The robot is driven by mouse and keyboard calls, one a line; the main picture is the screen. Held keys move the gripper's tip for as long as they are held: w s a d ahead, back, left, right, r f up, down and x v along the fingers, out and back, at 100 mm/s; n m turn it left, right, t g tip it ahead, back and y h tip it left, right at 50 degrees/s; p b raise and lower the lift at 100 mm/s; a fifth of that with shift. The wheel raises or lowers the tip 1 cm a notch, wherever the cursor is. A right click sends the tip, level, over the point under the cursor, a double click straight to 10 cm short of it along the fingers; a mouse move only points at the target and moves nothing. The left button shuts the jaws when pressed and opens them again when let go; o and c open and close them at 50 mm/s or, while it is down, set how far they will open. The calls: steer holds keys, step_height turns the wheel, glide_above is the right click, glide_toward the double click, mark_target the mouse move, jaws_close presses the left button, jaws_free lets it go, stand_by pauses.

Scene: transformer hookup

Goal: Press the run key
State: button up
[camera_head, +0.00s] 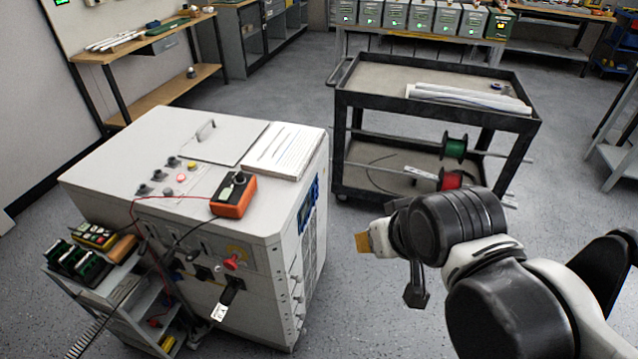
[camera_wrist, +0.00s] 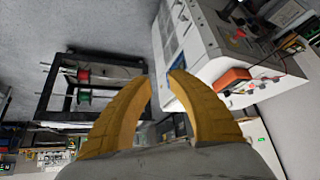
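The grey-white cabinet (camera_head: 130,172) stands at left centre in the head view. Its top carries a red lit button (camera_head: 181,178), a yellowish button (camera_head: 193,166) and several dark knobs. I cannot tell which control is the run key; no label is readable. An orange handheld meter (camera_head: 233,196) lies on the cabinet's front top edge; it also shows in the wrist view (camera_wrist: 233,78). My gripper (camera_head: 363,243) is right of the cabinet, apart from it. In the wrist view my gripper (camera_wrist: 161,77) has its yellow fingers slightly apart, with nothing between them.
A small cart (camera_head: 100,297) with devices stands against the cabinet's left front. Cables hang over the cabinet's front. A black trolley (camera_head: 436,102) with rolled sheets and wire spools stands behind my gripper. Floor (camera_head: 350,310) is clear between cabinet and arm.

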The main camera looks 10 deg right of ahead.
jaws_close()
stand_by(1.0)
